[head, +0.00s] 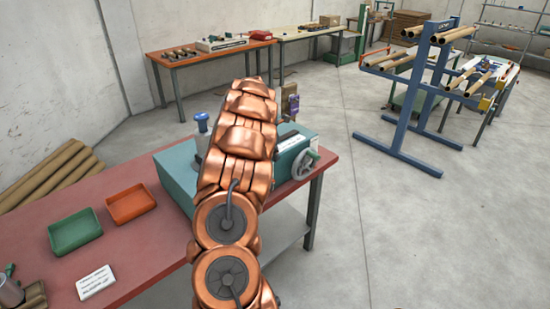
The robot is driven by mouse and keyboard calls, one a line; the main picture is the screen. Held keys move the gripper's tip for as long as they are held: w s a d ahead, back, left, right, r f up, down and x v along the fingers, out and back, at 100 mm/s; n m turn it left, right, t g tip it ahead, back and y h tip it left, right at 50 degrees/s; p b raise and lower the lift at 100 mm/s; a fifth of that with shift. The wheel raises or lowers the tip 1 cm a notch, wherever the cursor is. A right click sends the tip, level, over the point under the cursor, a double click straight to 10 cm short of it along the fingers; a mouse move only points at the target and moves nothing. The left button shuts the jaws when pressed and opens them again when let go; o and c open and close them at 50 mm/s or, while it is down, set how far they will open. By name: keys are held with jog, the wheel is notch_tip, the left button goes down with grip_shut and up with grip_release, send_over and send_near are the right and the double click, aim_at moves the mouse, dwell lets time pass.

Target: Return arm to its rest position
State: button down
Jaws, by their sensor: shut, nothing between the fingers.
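My copper arm (238,160) rises from the bottom middle of the head view and reaches up and forward over the red bench. It covers the middle of a teal machine (178,180) on the bench. My gripper does not show; it is hidden beyond the arm's far end or out of view. The machine has a grey handwheel (304,164) on its right side and a blue-topped post (202,124) on its left. A small purple part (293,104) shows just right of the arm.
The red bench (150,215) carries a green tray (75,231), an orange tray (130,204) and a white card (96,282). Brown tubes (45,180) lie by the left wall. A blue rack (420,100) stands at right. Grey floor (390,240) is clear at lower right.

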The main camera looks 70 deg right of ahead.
jog(key=w+a+r+m+t+y, duration=0.1)
jog(key=w+a+r, duration=0.2)
jog(key=w+a, duration=0.5)
jog(key=w+a+r+m+t, duration=0.1)
jog(key=w+a+r, duration=0.1)
jog(key=w+a, duration=0.6)
jog(key=w+a+r+m+y, duration=0.1)
jog(key=a+r, duration=0.1)
jog(key=a, duration=0.8)
jog(key=w+a+r+m, duration=0.1)
jog(key=w+a+r, duration=0.15)
jog(key=a, duration=0.85)
jog(key=s+a+m, duration=0.1)
jog(key=s+a, duration=0.2)
jog(key=a, duration=0.3)
jog(key=s+a+r+m+y+b, duration=0.1)
jog(key=s+a, duration=0.2)
jog(key=a, duration=0.3)
jog(key=s+a+m, duration=0.1)
jog(key=s+a, duration=0.2)
jog(key=a, duration=0.4)
jog(key=s+a+f+m+g, duration=0.1)
jog(key=s+a+m, duration=0.1)
jog(key=s+a, duration=0.2)
jog(key=s+a+f+m+g, duration=0.1)
jog(key=s+a+m, duration=0.2)
jog(key=s, duration=0.8)
jog(key=shift+a+f+y+b, duration=0.15)
jog(key=shift+a+y+b, duration=0.25)
jog(key=shift+a, duration=0.55)
